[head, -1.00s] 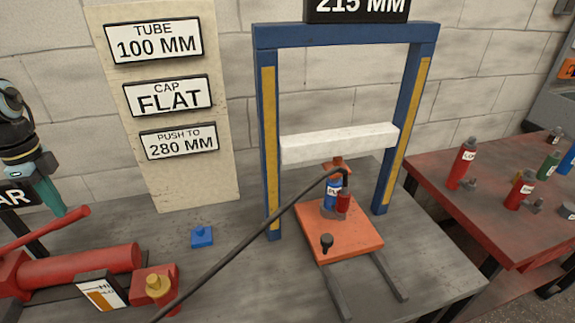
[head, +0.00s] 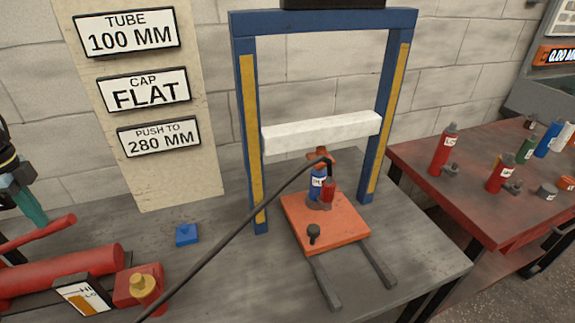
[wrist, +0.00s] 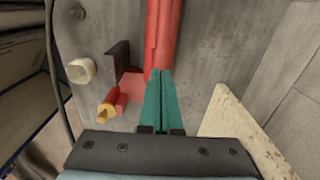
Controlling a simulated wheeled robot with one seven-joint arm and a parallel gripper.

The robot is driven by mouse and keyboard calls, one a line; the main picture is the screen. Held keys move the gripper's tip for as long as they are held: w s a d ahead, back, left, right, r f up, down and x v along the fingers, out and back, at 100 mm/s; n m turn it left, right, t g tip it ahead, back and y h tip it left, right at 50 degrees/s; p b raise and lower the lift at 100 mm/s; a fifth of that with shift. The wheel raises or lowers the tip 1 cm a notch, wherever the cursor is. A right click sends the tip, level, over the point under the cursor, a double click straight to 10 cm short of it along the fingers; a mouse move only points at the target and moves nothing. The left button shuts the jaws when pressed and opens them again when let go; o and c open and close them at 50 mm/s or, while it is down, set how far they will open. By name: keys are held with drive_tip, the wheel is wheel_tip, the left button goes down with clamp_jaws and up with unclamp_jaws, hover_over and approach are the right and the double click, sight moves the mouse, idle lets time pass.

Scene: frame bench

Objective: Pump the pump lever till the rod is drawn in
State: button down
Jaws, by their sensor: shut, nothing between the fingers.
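The red pump (head: 60,275) lies at the lower left of the head view. Its red lever (head: 48,228) slants up to the right above the body. My gripper (head: 42,222) has teal fingers, shut and empty, at the lever, with their tips over its far side; contact is unclear. In the wrist view the shut fingers (wrist: 160,75) point along the red lever and pump, which overlap there. A hose runs from the pump area to the blue cylinder (head: 317,182) on the orange plate. An orange cap tops the cylinder, just under the white beam; the rod itself is hard to make out.
A blue frame (head: 245,120) carries the white beam (head: 320,133). A yellow knob (head: 141,285) sits on the pump's block, beside a gauge card (head: 82,298). A small blue block (head: 187,235) lies on the grey bench. A red table (head: 480,190) with bottles stands right.

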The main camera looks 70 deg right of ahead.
wheel_tip(320, 180, down, 6)
drive_tip(key=b, duration=0.3)
wheel_tip(320, 180, up, 8)
drive_tip(key=p, duration=0.7)
drive_tip(key=shift+r, duration=0.25)
idle(0.4)
wheel_tip(320, 180, up, 5)
drive_tip(key=p, duration=0.4)
idle(1.4)
